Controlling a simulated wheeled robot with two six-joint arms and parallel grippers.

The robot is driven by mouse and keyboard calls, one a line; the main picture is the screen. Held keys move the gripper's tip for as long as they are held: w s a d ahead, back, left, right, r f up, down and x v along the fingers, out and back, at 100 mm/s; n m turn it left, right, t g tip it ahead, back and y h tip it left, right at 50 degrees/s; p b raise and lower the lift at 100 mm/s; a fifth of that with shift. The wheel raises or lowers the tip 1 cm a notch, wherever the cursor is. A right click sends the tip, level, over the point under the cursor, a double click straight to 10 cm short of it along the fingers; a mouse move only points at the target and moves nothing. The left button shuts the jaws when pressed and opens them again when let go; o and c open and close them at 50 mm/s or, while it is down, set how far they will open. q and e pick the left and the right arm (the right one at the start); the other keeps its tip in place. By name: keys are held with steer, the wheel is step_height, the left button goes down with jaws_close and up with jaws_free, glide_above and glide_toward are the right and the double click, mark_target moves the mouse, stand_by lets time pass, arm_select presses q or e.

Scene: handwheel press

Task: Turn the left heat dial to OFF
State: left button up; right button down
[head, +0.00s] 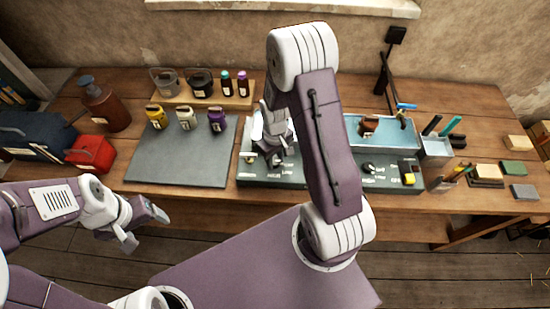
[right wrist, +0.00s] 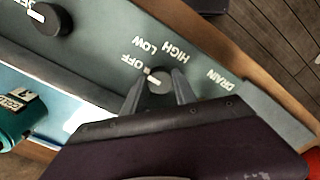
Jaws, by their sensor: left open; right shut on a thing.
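The left heat dial (right wrist: 159,85) is a small dark knob with a white mark, on a dark green panel (head: 310,178). The words OFF, LOW and HIGH are printed around it in the right wrist view. Its white mark is on the side toward OFF. My right gripper (head: 274,158) is shut on the dial, one finger on each side; its fingers also show in the right wrist view (right wrist: 157,88). In the head view the gripper hides this dial. My left gripper (head: 147,229) is open and empty, in front of the table edge.
Another black dial (right wrist: 49,19) sits on the panel. A yellow switch (head: 408,179) is at the panel's right end. A grey mat (head: 180,165) with several small jars at its back lies left. A blue tray (head: 385,140) stands behind the panel.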

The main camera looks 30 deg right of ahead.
mark_target(275, 161)
steer(key=shift+w+r, duration=0.1)
steer(key=shift+w, duration=0.05)
stand_by(0.3)
steer(key=c, duration=1)
jaws_free()
step_height(275, 161, up, 9)
